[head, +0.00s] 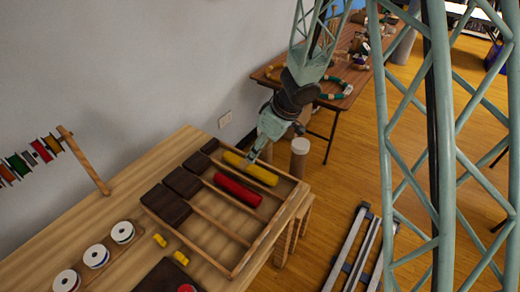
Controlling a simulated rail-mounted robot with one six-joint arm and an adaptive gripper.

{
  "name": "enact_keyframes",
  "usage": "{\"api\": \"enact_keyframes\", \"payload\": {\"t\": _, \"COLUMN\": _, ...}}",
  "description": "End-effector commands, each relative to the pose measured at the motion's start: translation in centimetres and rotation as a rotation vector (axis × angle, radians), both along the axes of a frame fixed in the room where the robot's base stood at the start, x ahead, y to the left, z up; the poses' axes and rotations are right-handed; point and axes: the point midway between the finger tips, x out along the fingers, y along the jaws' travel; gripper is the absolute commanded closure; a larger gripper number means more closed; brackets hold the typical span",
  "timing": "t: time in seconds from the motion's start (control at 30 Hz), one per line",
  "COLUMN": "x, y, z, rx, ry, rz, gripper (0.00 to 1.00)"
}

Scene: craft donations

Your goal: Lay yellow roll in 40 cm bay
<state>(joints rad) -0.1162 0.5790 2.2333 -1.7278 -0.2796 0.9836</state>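The yellow roll (264,175) lies along the farthest bay of a wooden divided tray (240,268), in line with that bay's small dark end block (210,146). My gripper (248,162) points down at the roll's middle and covers part of it. Its fingers are too small to tell whether they grip the roll. I cannot tell whether the roll rests fully on the bay floor. A red roll (238,190) lies in the neighbouring bay. The nearer bays look empty. No length marks are readable, so I cannot tell which bay is 40 cm.
Larger dark blocks (165,204) fill the left ends of the nearer bays. Ribbon spools (96,256) and small yellow pieces (181,258) lie left of the tray. A pale-topped cylinder (299,158) stands beyond the tray's far right corner. A second table (352,75) with craft items stands behind.

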Motion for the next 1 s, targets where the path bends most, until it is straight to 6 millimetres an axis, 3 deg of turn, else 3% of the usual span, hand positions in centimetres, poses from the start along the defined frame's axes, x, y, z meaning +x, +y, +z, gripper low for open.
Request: {"api": "enact_keyframes", "payload": {"t": 1.0, "x": -0.23, "y": -0.26, "z": 0.71, "rx": -0.001, "ry": 0.001, "rz": 0.0, "gripper": 0.55}}
